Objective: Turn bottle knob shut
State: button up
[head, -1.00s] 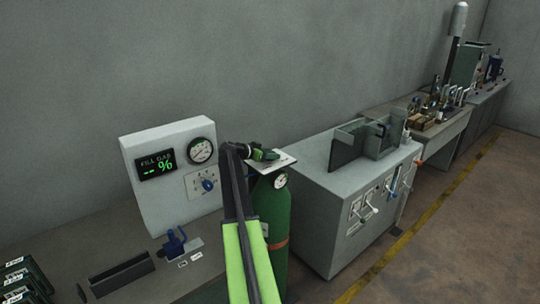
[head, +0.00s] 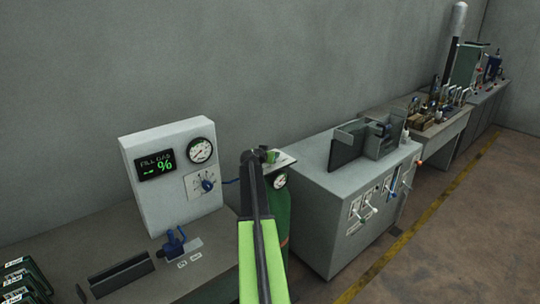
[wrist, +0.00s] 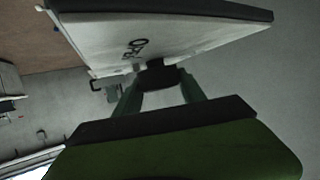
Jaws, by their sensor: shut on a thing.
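The green gas bottle (head: 284,222) stands upright between the bench and the grey cabinet, partly hidden behind my arm. A round gauge (head: 280,181) sits near its top. A white plate (head: 288,160) lies over the bottle top; its printed face also shows in the wrist view (wrist: 180,40). The dark bottle knob (wrist: 158,76) sits at the plate between the two green fingers of my gripper (wrist: 160,88), which is shut on it. In the head view my gripper (head: 270,156) is small and partly hidden by my dark arm link. The knob cannot be made out there.
A white fill-gas panel (head: 165,175) with display, gauge and blue knob (head: 208,185) stands on the bench left of the bottle. A blue fitting (head: 174,243) sits on the bench. The grey cabinet (head: 330,215) with levers stands close on the right.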

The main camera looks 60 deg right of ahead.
jog(key=n+t, duration=0.1)
jog(key=t, duration=0.1)
jog(key=n+t+y, duration=0.1)
jog(key=n, duration=0.1)
jog(key=shift+s+t+y, duration=0.15)
jog(key=shift+t+y, duration=0.15)
jog(key=shift+t, duration=0.1)
jog(key=n+t+y, duration=0.3)
jog(key=n, duration=0.1)
jog(key=shift+d+t, duration=0.15)
jog(key=shift+t, duration=0.15)
jog(key=n+t+y, duration=0.1)
jog(key=n+y, duration=0.1)
jog(key=n, duration=0.1)
jog(key=shift+t+y, duration=0.4)
jog(key=shift+n+t+y, duration=0.3)
jog(key=shift+n+y, duration=0.5)
jog(key=shift+n, duration=0.1)
jog(key=shift+a, duration=0.2)
jog(key=o, duration=1.4)
jog(key=shift+f, duration=0.1)
jog(key=shift+c, duration=0.2)
